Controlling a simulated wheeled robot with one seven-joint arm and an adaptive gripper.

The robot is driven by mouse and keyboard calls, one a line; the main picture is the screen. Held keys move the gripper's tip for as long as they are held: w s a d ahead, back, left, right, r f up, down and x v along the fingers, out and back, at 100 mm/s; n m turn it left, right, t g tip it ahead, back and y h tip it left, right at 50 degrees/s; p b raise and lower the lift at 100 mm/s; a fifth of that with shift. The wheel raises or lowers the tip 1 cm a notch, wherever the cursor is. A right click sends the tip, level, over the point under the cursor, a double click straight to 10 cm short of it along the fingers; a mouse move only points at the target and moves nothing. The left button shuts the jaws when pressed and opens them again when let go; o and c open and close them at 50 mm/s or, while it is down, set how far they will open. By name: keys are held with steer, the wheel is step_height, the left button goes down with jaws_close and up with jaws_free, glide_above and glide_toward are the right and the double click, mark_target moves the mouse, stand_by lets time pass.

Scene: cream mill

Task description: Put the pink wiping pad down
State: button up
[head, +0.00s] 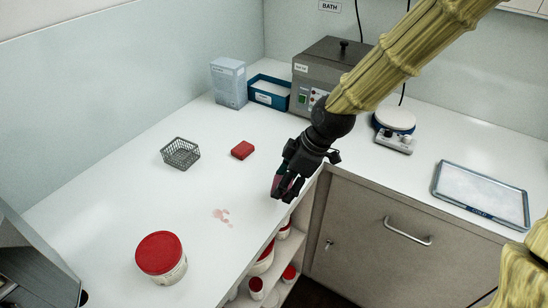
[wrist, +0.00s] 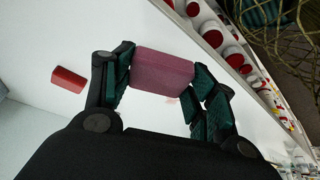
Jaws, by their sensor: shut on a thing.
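My gripper (head: 287,187) is shut on the pink wiping pad (wrist: 162,70), which sits between the two fingers in the wrist view. In the head view the pad is mostly hidden by the dark fingers. The gripper is over the white counter near its front edge, left of the inner corner. A pinkish smear (head: 222,216) marks the counter to the left of the gripper; part of it shows past the pad in the wrist view. I cannot tell exactly how high the pad is above the counter.
A red block (head: 243,150), a grey mesh basket (head: 180,153) and a red-lidded tub (head: 161,255) stand on the counter. A bath unit (head: 325,75), a blue tray (head: 269,96) and a box (head: 229,83) are at the back. Red-lidded jars (head: 262,262) fill shelves below the edge.

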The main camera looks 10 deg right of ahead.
steer(key=p, duration=0.3)
glide_above(273, 168)
steer(key=shift+d+f, duration=0.45)
steer(key=shift+f, duration=0.2)
steer(key=shift+f+p, duration=0.75)
steer(key=shift+f, duration=1.05)
steer(key=shift+s+f, duration=0.15)
steer(key=shift+f, duration=0.15)
steer(key=o, duration=1.1)
steer(key=shift+c, duration=0.2)
steer(key=shift+f, duration=0.15)
